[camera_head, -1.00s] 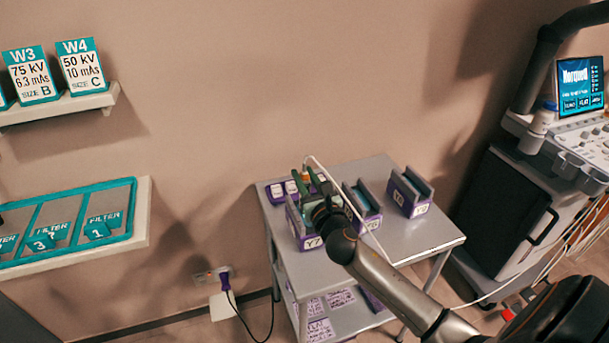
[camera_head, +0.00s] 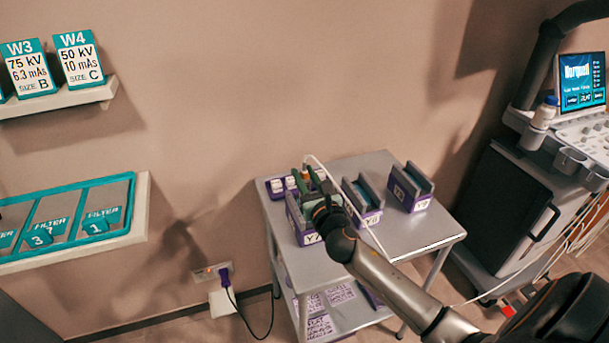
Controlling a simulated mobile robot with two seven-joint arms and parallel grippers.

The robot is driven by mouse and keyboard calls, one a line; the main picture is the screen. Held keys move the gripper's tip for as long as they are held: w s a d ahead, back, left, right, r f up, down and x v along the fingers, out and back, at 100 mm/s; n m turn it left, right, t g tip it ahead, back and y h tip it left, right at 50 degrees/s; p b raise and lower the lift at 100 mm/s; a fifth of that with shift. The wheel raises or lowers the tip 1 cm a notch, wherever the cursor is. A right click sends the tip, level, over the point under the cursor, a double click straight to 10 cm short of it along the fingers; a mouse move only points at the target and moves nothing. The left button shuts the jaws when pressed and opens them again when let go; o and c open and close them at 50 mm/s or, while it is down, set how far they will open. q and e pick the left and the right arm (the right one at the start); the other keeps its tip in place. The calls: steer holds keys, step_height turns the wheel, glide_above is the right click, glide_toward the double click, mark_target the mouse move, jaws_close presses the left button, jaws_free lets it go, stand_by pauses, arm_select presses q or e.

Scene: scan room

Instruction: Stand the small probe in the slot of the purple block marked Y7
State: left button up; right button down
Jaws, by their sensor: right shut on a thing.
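The purple block marked Y7 (camera_head: 311,239) stands at the front left of the grey cart top, partly covered by my right gripper. My right gripper (camera_head: 309,180), with green fingers, is over this block and shut on the small probe (camera_head: 306,175). The probe shows only as a small orange and white piece between the fingers, with a pale cable looping from its top down to the right. Its lower end and the slot are hidden, so I cannot tell whether it is in the slot. My left gripper is not in view.
Block Y8 (camera_head: 371,219) stands close to the right of Y7, and block Y9 (camera_head: 420,206) farther right. A purple holder with white pieces (camera_head: 276,189) is behind Y7. The cart's front right top (camera_head: 425,235) is clear. An ultrasound machine stands at right.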

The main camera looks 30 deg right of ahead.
steer(key=shift+f, duration=0.15)
steer(key=c, duration=0.6)
jaws_free()
steer(key=shift+f, duration=0.1)
steer(key=shift+s, duration=0.15)
steer(key=v, duration=1.2)
steer(key=shift+s+b, duration=0.15)
steer(key=shift+b, duration=0.25)
